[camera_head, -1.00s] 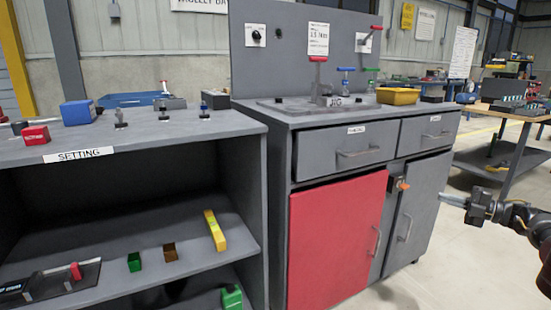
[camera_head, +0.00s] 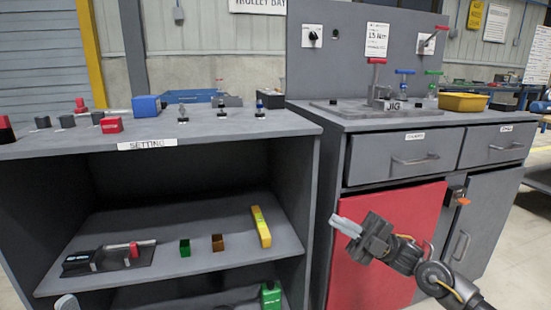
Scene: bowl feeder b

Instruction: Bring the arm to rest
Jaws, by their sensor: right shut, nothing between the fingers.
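My right gripper (camera_head: 340,225) is in front of the red cabinet door (camera_head: 385,255). Its pale fingers point left and slightly up, and they are shut with nothing between them. My right arm comes in from the lower right corner. It hides part of the red door. I cannot tell the exact gap between the gripper and the door.
The grey shelf unit labelled SETTING (camera_head: 147,144) stands left, with small blocks on its top and shelves. The grey jig cabinet (camera_head: 335,190) stands behind my right gripper. A yellow tray (camera_head: 463,102) sits on it. Floor shows at the right.

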